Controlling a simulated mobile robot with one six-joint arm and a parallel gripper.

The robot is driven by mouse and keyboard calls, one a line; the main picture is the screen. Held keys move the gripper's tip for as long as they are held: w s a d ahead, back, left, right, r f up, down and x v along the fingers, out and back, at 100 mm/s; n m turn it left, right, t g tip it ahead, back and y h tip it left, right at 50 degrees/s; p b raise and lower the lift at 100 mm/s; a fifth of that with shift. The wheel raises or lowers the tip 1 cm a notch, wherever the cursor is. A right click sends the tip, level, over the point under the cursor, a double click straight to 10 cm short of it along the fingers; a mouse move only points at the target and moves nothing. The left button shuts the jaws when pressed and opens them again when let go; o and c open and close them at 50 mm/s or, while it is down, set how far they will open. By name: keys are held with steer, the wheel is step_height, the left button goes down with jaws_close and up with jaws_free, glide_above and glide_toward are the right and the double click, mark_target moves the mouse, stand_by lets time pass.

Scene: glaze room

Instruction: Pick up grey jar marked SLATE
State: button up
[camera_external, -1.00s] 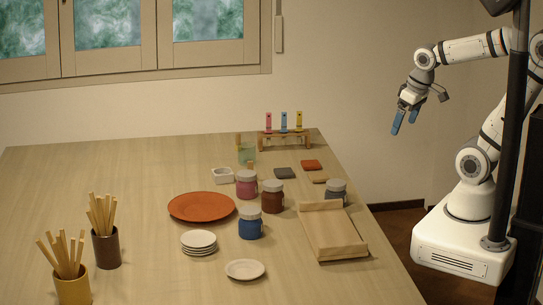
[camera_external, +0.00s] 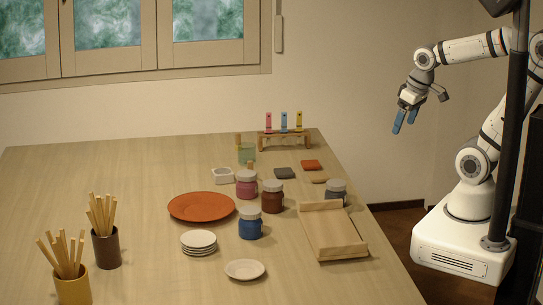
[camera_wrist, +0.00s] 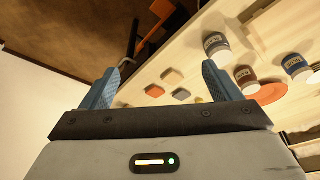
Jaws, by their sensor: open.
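The grey jar (camera_external: 336,192) with a pale lid stands upright on the table, near its right edge, partly behind the wooden tray. It also shows in the wrist view (camera_wrist: 217,47), beyond the right fingertip; its label is too small to read. My gripper (camera_external: 405,122), with blue fingers, hangs in the air off the table's right side, above and to the right of the jar. In the wrist view my gripper (camera_wrist: 160,80) is open, with nothing between its fingers.
A brown jar (camera_external: 272,198), a blue jar (camera_external: 250,227) and a pink jar (camera_external: 246,187) stand left of the grey one. A wooden tray (camera_external: 332,232) lies in front. Small tiles (camera_external: 285,173) and a rack (camera_external: 285,137) are behind.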

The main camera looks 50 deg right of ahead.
steer(key=n+g+b, duration=0.3)
steer(key=n, duration=0.7)
glide_toward(336, 184)
steer(key=f, duration=0.1)
steer(key=d+f, duration=0.1)
steer(key=f, duration=0.3)
steer(key=shift+w+d, duration=0.2)
steer(key=shift+d, duration=0.05)
steer(key=shift+w+a+f, duration=0.1)
steer(key=shift+a+f, duration=0.1)
steer(key=shift+f, duration=0.1)
step_height(336, 184, down, 8)
steer(key=shift+a+r+p, duration=0.15)
steer(key=shift+r+p, duration=0.05)
steer(key=shift+p, duration=0.45)
steer(key=c, duration=1.2)
